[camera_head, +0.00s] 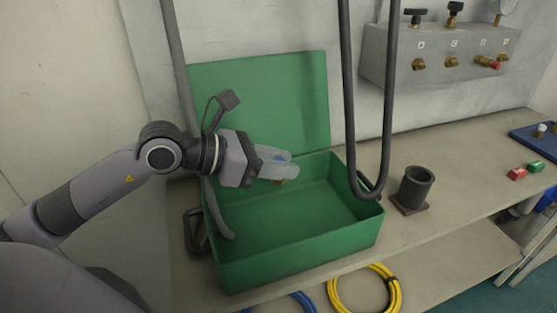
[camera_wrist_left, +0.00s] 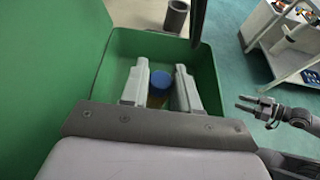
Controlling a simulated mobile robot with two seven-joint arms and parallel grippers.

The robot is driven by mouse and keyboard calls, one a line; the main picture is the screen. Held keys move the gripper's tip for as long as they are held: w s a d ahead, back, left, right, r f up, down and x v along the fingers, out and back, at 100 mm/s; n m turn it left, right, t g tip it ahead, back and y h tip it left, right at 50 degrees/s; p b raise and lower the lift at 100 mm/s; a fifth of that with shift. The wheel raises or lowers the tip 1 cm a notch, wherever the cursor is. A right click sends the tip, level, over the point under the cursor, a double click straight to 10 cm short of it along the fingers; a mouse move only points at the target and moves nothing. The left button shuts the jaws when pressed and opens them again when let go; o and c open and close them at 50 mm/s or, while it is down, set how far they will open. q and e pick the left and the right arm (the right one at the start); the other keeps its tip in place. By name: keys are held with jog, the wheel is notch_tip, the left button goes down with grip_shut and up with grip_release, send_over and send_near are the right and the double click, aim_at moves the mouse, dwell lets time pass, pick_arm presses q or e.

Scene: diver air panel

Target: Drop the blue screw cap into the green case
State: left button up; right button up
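The green case (camera_head: 300,255) stands open on the bench, its lid (camera_head: 262,95) raised at the back. My left gripper (camera_head: 282,167) is over the case, inside its outline and above its floor. The blue screw cap (camera_wrist_left: 160,79) is between the left gripper's fingers (camera_wrist_left: 160,88) in the left wrist view, with a brass-coloured part below it. The gripper appears shut on it; the contact is hard to see. In the head view the fingers mostly hide the cap. My right gripper (camera_wrist_left: 250,106) shows at the right of the left wrist view, empty, its fingers apart.
A dark cup-like holder (camera_head: 414,188) stands right of the case. A dark hose (camera_head: 385,120) hangs down to the case's right rim. Red (camera_head: 517,174) and green (camera_head: 535,167) blocks and a blue tray (camera_head: 540,140) are farther right. The valve panel (camera_head: 440,55) is on the wall.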

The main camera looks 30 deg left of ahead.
pick_arm(q)
jog(key=o, duration=0.4)
jog(key=shift+s+a+r+b, duration=0.1)
jog(key=shift+s+a+b, duration=0.2)
jog(key=shift+s+a, duration=0.15)
jog(key=b+v, duration=0.2)
jog(key=v, duration=0.4)
jog(key=shift+d+r, duration=0.1)
jog(key=shift+r, duration=0.05)
dwell(0.5)
